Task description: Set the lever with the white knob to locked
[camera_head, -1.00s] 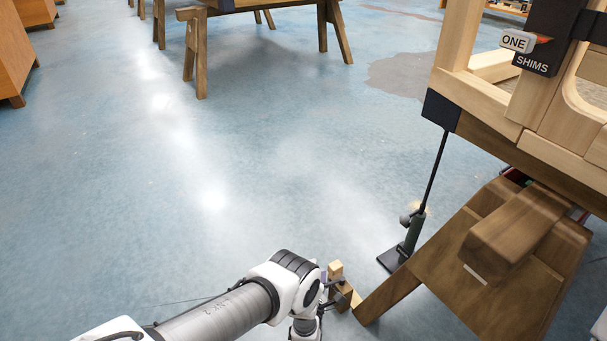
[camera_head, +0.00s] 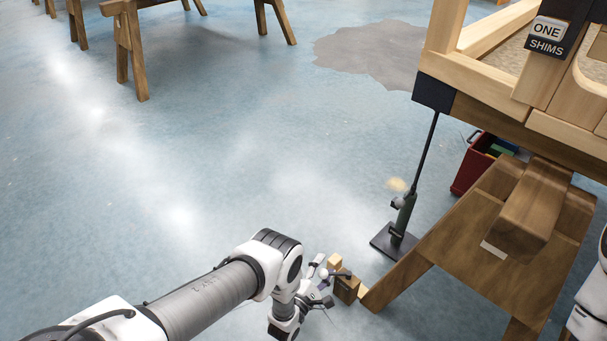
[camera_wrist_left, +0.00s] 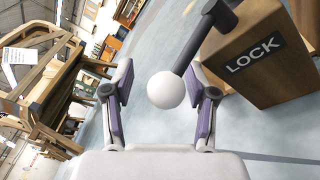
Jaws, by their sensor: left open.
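The lever's white knob (camera_wrist_left: 166,90) is between the two open fingers of my left gripper (camera_wrist_left: 160,98) in the left wrist view, nearer the right finger. I cannot tell whether that finger touches it. The knob sits on a dark rod (camera_wrist_left: 195,50) that rises to a dark cap at the top. In the head view my left gripper (camera_head: 318,291) is beside the small wooden block (camera_head: 346,286) near the sawhorse foot. My right gripper is not in view.
A wooden sawhorse (camera_head: 480,255) carries a timber frame (camera_head: 490,95) on the right. A black-based jack (camera_head: 394,240) stands beside it. A red bin (camera_head: 470,170) is behind.

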